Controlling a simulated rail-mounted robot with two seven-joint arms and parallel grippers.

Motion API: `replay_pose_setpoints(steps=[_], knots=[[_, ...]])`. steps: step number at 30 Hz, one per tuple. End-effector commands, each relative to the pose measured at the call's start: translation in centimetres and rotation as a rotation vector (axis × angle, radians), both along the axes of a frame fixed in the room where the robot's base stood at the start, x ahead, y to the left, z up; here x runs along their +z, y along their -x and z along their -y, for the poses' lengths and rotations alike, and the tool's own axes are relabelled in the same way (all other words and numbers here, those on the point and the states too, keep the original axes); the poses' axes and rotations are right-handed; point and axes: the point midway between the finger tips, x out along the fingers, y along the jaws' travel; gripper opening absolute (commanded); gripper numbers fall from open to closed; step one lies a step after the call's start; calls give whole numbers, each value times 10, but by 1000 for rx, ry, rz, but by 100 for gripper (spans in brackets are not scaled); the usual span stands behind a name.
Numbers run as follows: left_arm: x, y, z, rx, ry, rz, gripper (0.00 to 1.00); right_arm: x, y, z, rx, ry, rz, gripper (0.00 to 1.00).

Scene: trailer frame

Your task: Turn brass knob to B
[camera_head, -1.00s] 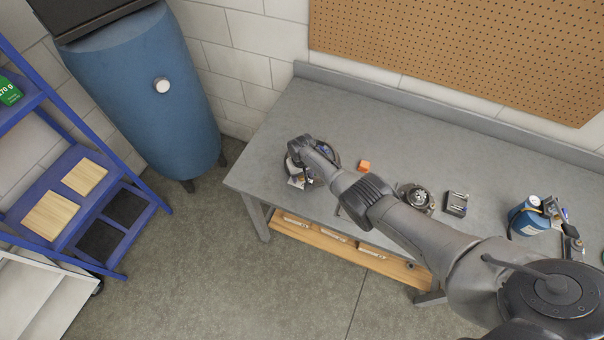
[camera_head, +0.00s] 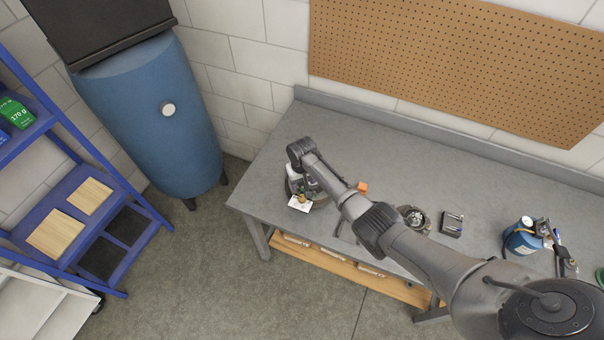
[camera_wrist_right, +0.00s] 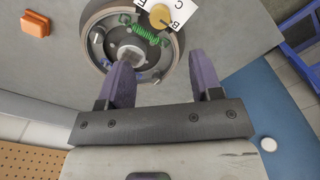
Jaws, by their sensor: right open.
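The brass knob (camera_wrist_right: 159,16) sits at the top of the right wrist view, on a white card (camera_wrist_right: 179,14) with black letters, B and C among them. A dark mark shows on the knob; I cannot tell surely which letter it faces. The card (camera_head: 299,204) also shows in the head view, beside a round drum. The drum (camera_wrist_right: 93,20) holds a green spring (camera_wrist_right: 146,34). My right gripper (camera_wrist_right: 162,66) is open, with nothing between its purple fingers, over the drum's near edge and apart from the knob. My left gripper is not in view.
An orange block (camera_wrist_right: 35,24) lies beside the drum. Further right on the grey workbench (camera_head: 420,150) are a round part (camera_head: 415,218), a small dark tray (camera_head: 452,225) and a blue canister (camera_head: 522,237). A blue tank (camera_head: 150,110) stands left of the bench.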

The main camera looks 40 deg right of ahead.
Motion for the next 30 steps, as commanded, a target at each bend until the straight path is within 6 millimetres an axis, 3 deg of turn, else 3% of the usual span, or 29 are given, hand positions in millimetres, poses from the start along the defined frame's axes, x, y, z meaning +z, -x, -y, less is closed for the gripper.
replay_pose_setpoints(steps=[9, 30], knots=[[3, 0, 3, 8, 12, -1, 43, 27, 0, 0, 0, -1, 1, 59], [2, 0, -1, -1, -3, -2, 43, 29, 0, 0, 12, -1, 0, 59]])
